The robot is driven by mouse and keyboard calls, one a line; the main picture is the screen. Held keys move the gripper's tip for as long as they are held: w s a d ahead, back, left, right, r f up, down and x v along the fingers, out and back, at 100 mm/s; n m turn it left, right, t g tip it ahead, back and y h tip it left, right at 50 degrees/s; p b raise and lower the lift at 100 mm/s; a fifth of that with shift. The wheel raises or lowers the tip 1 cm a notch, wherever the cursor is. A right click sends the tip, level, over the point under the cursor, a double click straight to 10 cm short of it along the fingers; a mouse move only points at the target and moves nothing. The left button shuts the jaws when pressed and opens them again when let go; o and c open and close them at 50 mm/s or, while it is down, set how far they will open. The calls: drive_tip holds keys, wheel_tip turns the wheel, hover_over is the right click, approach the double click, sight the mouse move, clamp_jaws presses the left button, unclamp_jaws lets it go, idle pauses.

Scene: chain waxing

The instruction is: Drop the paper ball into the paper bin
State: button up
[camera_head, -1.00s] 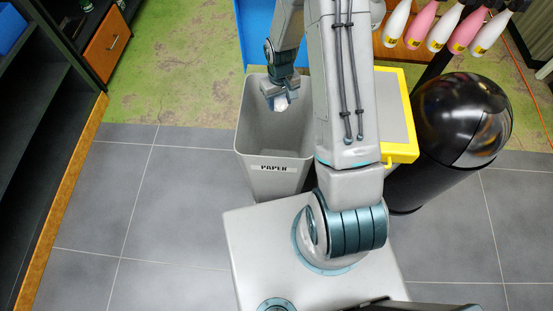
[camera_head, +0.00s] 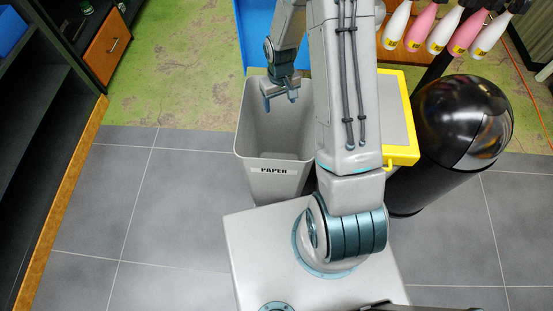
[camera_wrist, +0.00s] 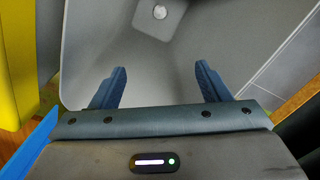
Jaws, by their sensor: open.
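The grey paper bin (camera_head: 272,159), labelled PAPER, stands on the floor in the head view, left of my arm. It also shows from above in the wrist view (camera_wrist: 88,45). My gripper (camera_head: 280,100) is over the bin's opening, fingers apart and empty. In the wrist view my gripper (camera_wrist: 161,82) points down into the bin with a wide gap between its fingers. The small whitish paper ball (camera_wrist: 160,12) is inside the bin, apart from the fingers. In the head view I cannot see the ball.
A grey bin with a yellow rim (camera_head: 401,120) stands right of the paper bin. A black bin with a domed lid (camera_head: 462,125) is further right. Dark shelving (camera_head: 40,130) lines the left side. Pink and white bottles (camera_head: 437,30) hang at the upper right. Tiled floor is clear at left.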

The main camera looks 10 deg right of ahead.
wheel_tip(320, 180, up, 12)
drive_tip(key=p, duration=0.1)
drive_tip(key=shift+f, duration=0.15)
idle(0.4)
